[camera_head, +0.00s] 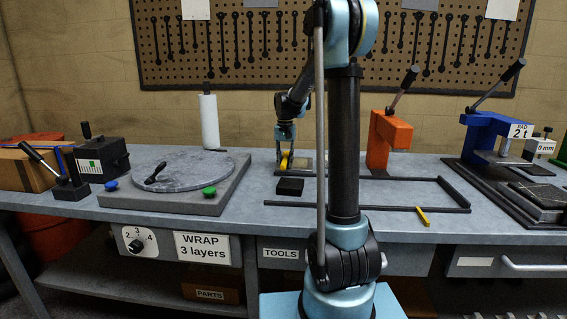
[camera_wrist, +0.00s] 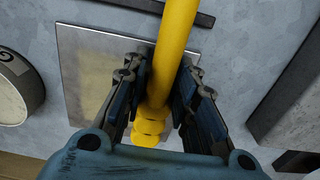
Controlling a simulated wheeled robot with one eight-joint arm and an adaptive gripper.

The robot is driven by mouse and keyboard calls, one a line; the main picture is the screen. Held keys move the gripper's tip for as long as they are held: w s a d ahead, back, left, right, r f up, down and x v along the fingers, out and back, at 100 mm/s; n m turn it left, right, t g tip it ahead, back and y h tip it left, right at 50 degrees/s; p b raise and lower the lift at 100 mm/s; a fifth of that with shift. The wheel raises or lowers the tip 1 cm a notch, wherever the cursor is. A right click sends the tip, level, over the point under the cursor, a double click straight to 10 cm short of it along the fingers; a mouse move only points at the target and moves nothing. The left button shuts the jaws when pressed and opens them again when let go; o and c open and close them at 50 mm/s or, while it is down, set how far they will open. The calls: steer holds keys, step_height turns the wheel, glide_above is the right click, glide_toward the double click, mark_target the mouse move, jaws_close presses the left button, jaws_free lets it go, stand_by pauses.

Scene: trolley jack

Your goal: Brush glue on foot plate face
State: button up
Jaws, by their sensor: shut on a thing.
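My gripper (camera_head: 285,143) is shut on the yellow handle of a brush (camera_head: 284,160) near the back of the bench. The wrist view shows the fingers of my gripper (camera_wrist: 160,78) on both sides of the yellow brush handle (camera_wrist: 176,32). The brush's bristle end cannot be made out. Beneath it lies a flat square grey plate (camera_wrist: 72,45), apparently the foot plate, with a pale yellowish patch (camera_wrist: 93,88) on its face. The brush and fingers hide part of the plate. I cannot tell whether the brush touches it.
A round pot (camera_wrist: 14,88) marked "G" stands left of the plate in the wrist view. A black block (camera_head: 289,186) lies in front of my gripper. The round turntable (camera_head: 195,171) is to the left. An orange stand (camera_head: 391,143) and a blue press (camera_head: 480,138) are to the right.

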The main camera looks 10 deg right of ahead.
mark_target(299, 167)
steer(key=shift+s+d, duration=0.2)
steer(key=shift+d, duration=0.8)
steer(key=shift+s+d, duration=0.2)
steer(key=shift+d, duration=0.8)
steer(key=shift+d, duration=0.1)
steer(key=shift+s+d+r, duration=0.1)
steer(key=shift+s+d, duration=0.15)
steer(key=shift+d, duration=0.85)
steer(key=shift+s+d, duration=0.2)
steer(key=shift+d, duration=0.9)
steer(key=shift+w+a, duration=0.2)
steer(key=shift+a, duration=1.05)
steer(key=shift+w+a, duration=0.25)
steer(key=shift+a, duration=0.95)
steer(key=shift+w+a, duration=0.25)
steer(key=shift+a, duration=0.95)
steer(key=shift+a, duration=0.1)
steer(key=shift+w+a, duration=0.25)
steer(key=shift+a, duration=0.75)
steer(key=shift+s+d, duration=0.25)
steer(key=shift+d, duration=0.95)
